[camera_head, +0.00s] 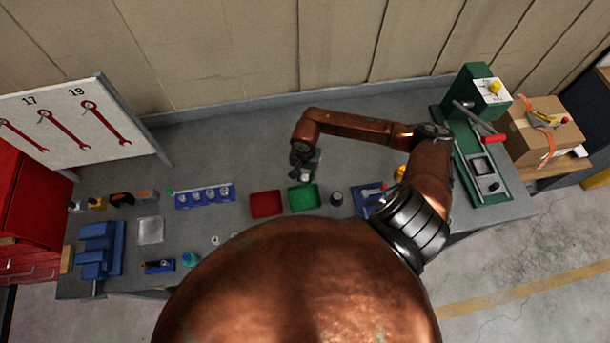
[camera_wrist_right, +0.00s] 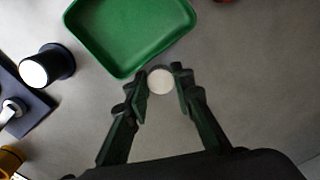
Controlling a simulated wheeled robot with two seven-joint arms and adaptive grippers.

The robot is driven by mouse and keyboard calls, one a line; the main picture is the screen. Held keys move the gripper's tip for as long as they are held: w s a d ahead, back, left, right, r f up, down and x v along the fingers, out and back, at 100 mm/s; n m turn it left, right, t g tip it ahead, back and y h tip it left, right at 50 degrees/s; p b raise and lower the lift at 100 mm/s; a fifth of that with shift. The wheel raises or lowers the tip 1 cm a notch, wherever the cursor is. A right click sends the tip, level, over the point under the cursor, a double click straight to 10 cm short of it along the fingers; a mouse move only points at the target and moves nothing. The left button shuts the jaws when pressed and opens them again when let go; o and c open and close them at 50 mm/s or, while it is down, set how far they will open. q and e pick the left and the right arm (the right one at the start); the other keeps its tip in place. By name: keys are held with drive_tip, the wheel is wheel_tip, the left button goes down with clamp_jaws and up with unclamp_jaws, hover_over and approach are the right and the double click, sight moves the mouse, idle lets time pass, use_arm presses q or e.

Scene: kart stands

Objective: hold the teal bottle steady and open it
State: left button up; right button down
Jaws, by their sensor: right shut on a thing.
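A small teal round thing (camera_head: 190,259), likely the teal bottle seen from above, stands near the front left of the grey workbench, partly cut off by my copper arm. It is too small to tell its cap. My right gripper (camera_head: 304,165) is far from it, behind the green tray, pointing down. In the right wrist view its fingers (camera_wrist_right: 160,88) are closed around a small white round thing (camera_wrist_right: 160,81), seen from above as a disc. My left gripper does not show; my large copper link hides the front middle of the bench.
A green tray (camera_head: 304,198) and a red tray (camera_head: 266,204) lie just in front of my right gripper. A black cylinder (camera_head: 337,198) stands right of them. A blue rack (camera_head: 204,195) is further left. A green press (camera_head: 475,150) stands at the right end.

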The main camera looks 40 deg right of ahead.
drive_tip(key=shift+f, duration=0.4)
drive_tip(key=shift+f, duration=0.1)
drive_tip(key=c, duration=2.1)
unclamp_jaws()
drive_tip(key=shift+f, duration=0.1)
drive_tip(key=shift+o, duration=0.7)
